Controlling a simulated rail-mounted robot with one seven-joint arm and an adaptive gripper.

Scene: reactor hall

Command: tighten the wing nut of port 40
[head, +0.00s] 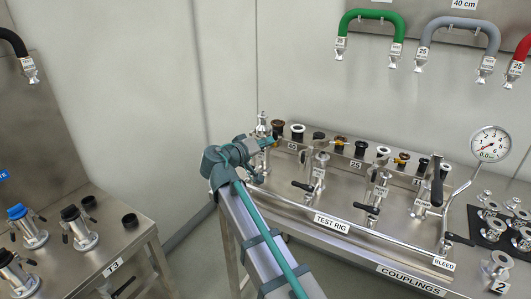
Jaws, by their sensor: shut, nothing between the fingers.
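The test rig (332,224) is a steel bench with a row of ports along its back. A small label (292,146) at the rig's left end is too small to read surely; it may be 40. Near it stands a tall metal port fitting (262,128), partly hidden by my gripper. My gripper (268,141) is shut and empty, at the fitting's side. I cannot tell whether it touches the fitting. No wing nut can be made out there; the arm and gripper cover part of that spot.
Black-handled valves (304,186) stand along the rig, with a pressure gauge (490,144) at its right. Couplings (490,210) lie on a dark mat at far right. Hoses (372,16) hang on the back wall. A second bench (140,232) stands at left, beyond a floor gap.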

